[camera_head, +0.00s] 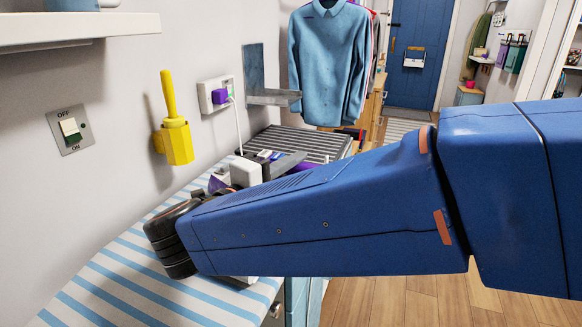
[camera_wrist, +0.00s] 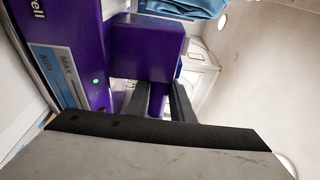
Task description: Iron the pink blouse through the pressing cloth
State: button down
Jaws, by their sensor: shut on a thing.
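In the wrist view, the dark fingers of my gripper (camera_wrist: 162,103) are closed at a purple iron (camera_wrist: 148,48). Its body has a blue and white label reading MAX and a lit green light. In the head view my arm hides most of the gripper and the iron; small purple parts show past the arm's upper edge. The striped ironing board (camera_head: 125,275) lies below my arm. I cannot make out the pink blouse or the pressing cloth on it; the far part of the board is hidden.
A purple plug (camera_head: 219,97) with a white cord sits in the wall socket. A metal bracket (camera_head: 255,70), a yellow holder (camera_head: 177,140) and an OFF/ON switch (camera_head: 70,128) are on the left wall. A blue shirt (camera_head: 328,60) hangs behind a ribbed grey surface (camera_head: 300,142). Wooden floor is clear at right.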

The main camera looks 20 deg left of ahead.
jog(key=shift+f, duration=0.1)
jog(key=shift+s+a, duration=0.15)
jog(key=shift+s, duration=1.1)
jog(key=shift+s+a, duration=0.1)
jog(key=shift+s, duration=1.15)
jog(key=shift+a, duration=0.15)
jog(key=shift+w+a+r, duration=0.15)
jog(key=shift+a, duration=1.05)
jog(key=shift+w+a+r, duration=0.1)
jog(key=shift+w+a, duration=0.05)
jog(key=shift+a, duration=1)
jog(key=shift+a, duration=0.1)
jog(key=shift+a+f, duration=0.15)
jog(key=shift+a, duration=0.15)
